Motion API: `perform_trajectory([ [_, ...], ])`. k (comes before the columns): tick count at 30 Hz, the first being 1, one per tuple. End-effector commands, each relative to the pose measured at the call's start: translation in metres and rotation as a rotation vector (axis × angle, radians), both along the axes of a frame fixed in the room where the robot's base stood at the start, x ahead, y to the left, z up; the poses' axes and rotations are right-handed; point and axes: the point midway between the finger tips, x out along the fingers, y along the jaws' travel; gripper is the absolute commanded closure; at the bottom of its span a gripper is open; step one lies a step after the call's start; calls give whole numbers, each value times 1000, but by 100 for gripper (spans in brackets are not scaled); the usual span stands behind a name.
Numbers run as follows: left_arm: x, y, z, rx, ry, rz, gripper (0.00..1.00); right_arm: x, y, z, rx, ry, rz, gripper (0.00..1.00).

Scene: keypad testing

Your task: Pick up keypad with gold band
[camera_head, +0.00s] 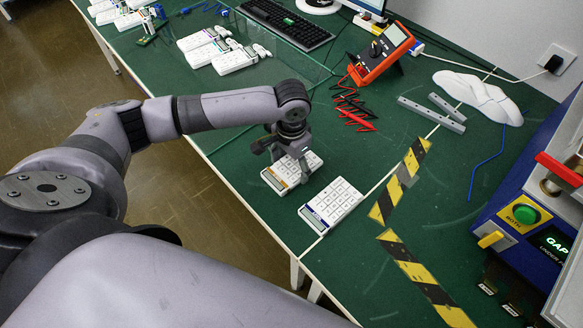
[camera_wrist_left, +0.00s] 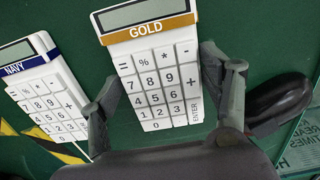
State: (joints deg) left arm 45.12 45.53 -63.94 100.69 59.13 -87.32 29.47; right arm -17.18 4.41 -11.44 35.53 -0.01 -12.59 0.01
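The keypad with the gold band (camera_wrist_left: 158,80) is white with a grey display and lies on the green table. It also shows in the head view (camera_head: 283,179), partly hidden under my left gripper. My left gripper (camera_wrist_left: 165,72) is directly over it, with one finger at each long side of the keypad. The fingers look open around it; whether they touch its sides is hard to tell. A second white keypad, with a navy band (camera_wrist_left: 42,95), lies beside it and also shows in the head view (camera_head: 331,205). My right gripper is not in view.
The navy keypad is close to the gold one. Yellow-black tape (camera_head: 410,262) marks the table (camera_head: 455,215). A red multimeter (camera_head: 381,54) with leads (camera_head: 354,110), more white devices (camera_head: 218,50) and a keyboard (camera_head: 285,22) lie farther back. A blue-grey machine (camera_head: 530,225) stands right.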

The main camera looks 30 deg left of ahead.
Motion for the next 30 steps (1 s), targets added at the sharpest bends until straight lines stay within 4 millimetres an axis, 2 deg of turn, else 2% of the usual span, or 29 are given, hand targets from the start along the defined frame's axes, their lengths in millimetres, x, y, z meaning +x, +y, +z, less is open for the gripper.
perform_trajectory([
  [2, 0, 0, 0, 0, 0, 0, 37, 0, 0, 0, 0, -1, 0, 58],
  [13, 0, 0, 0, 0, 0, 0, 61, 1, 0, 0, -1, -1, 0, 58],
  [23, 1, 0, 4, -1, -2, 0, 62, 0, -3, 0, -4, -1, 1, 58],
  [26, 1, 0, 11, 0, -2, 1, 62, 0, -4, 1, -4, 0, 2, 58],
  [30, 1, 0, 31, -1, -4, -1, 62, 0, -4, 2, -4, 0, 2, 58],
])
